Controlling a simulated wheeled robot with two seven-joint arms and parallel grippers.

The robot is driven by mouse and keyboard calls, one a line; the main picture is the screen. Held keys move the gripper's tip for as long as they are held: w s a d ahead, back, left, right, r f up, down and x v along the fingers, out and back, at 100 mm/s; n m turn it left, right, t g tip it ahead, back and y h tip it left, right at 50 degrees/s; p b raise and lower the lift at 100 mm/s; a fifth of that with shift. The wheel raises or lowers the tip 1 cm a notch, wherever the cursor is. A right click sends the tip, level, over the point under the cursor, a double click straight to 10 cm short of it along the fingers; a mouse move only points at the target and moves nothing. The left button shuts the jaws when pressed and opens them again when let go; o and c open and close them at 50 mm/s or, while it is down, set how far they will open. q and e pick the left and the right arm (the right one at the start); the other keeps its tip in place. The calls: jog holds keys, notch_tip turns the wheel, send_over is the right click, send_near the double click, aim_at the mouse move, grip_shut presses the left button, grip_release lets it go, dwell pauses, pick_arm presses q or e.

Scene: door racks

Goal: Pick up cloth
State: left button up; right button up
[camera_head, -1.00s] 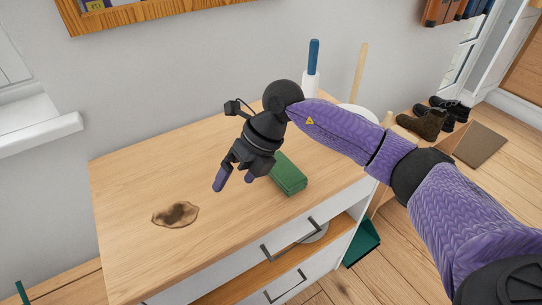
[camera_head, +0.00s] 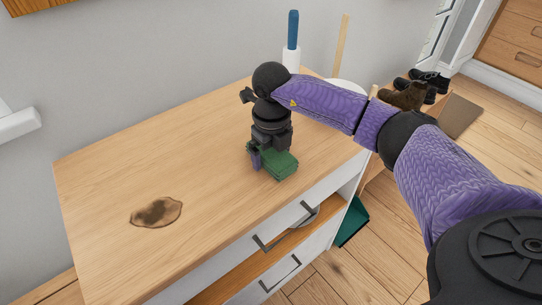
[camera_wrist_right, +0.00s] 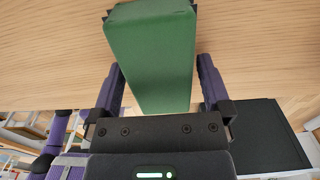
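A green folded, block-shaped cloth (camera_head: 282,167) lies on the wooden top of a cabinet (camera_head: 215,190), near its front right edge. It also fills the upper middle of the right wrist view (camera_wrist_right: 152,55). My right gripper (camera_head: 268,158) points down over the cloth, with one purple finger showing at its left side. In the right wrist view the fingers of this gripper (camera_wrist_right: 158,70) are apart, one on each side of the cloth, with a gap at the right finger. My left gripper is not in view.
A brown stain (camera_head: 157,212) marks the cabinet top at the left. A blue-handled brush in a white holder (camera_head: 291,58) stands behind my right arm. Cabinet drawer handles (camera_head: 283,276) stick out in front. A green dustpan (camera_head: 353,222) is beside the cabinet.

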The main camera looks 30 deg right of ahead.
aim_at(271, 151)
jog(key=c, duration=1)
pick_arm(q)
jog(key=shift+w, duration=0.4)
pick_arm(e)
jog(key=shift+o, duration=0.2)
notch_tip(271, 151, up, 10)
jog(key=p, duration=0.3)
jog(key=shift+r, duration=0.1)
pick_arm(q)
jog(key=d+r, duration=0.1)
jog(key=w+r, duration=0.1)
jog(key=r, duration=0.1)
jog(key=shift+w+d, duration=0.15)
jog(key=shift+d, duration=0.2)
pick_arm(e)
jog(key=o, duration=0.6)
jog(key=c, duration=0.4)
jog(key=shift+c, duration=0.2)
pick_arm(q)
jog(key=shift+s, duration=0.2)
